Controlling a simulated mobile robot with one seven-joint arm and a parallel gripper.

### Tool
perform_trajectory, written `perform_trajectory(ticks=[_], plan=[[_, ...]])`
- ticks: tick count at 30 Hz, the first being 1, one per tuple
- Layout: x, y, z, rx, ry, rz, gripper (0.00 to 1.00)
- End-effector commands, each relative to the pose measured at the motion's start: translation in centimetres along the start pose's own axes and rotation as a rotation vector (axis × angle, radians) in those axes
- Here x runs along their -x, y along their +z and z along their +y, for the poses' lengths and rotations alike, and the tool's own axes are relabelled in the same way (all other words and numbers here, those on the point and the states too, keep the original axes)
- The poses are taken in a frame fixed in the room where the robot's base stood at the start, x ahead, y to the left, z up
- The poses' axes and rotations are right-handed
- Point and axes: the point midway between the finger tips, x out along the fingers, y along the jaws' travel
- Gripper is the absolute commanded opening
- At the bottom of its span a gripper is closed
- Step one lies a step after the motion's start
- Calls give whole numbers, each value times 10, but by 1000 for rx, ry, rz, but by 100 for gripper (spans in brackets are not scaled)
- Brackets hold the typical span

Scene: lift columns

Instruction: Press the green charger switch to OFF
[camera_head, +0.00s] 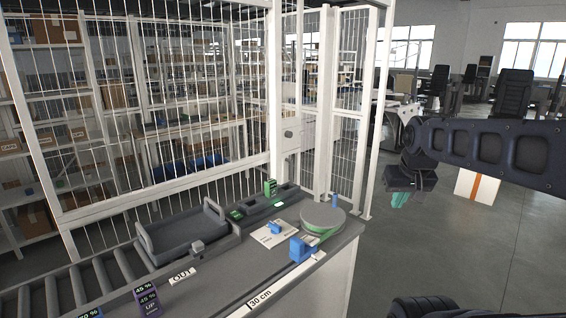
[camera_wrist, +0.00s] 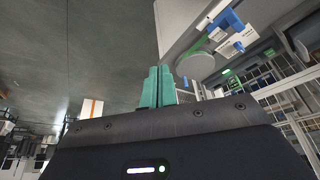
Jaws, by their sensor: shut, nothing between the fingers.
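A dark charger unit (camera_head: 257,204) sits at the back of the grey counter. A small upright green block (camera_head: 270,187) stands on it, and a flat green patch (camera_head: 236,214) shows at its left end. I cannot tell which green part is the switch or how it is set. Small green parts also show in the wrist view (camera_wrist: 268,52). My gripper (camera_head: 398,201) hangs in the air right of the counter, well apart from the charger. Its teal fingers are together and empty, also in the wrist view (camera_wrist: 158,88).
The counter holds a round grey turntable (camera_head: 323,216) with a blue peg, a white card (camera_head: 274,234) with a blue piece, a blue block (camera_head: 300,249), a grey tray (camera_head: 185,238) and rollers. A white mesh fence (camera_head: 200,110) stands behind.

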Motion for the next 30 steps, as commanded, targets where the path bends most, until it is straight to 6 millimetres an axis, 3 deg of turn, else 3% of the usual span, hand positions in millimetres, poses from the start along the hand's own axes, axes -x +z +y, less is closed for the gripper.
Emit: perform_trajectory(ticks=[8, 20, 30], plan=[[5, -32, -9, 38, -10, -20, 0], [7, -121, -44, 143, -36, -74, 0], [-7, -192, -86, 234, -57, -120, 0]])
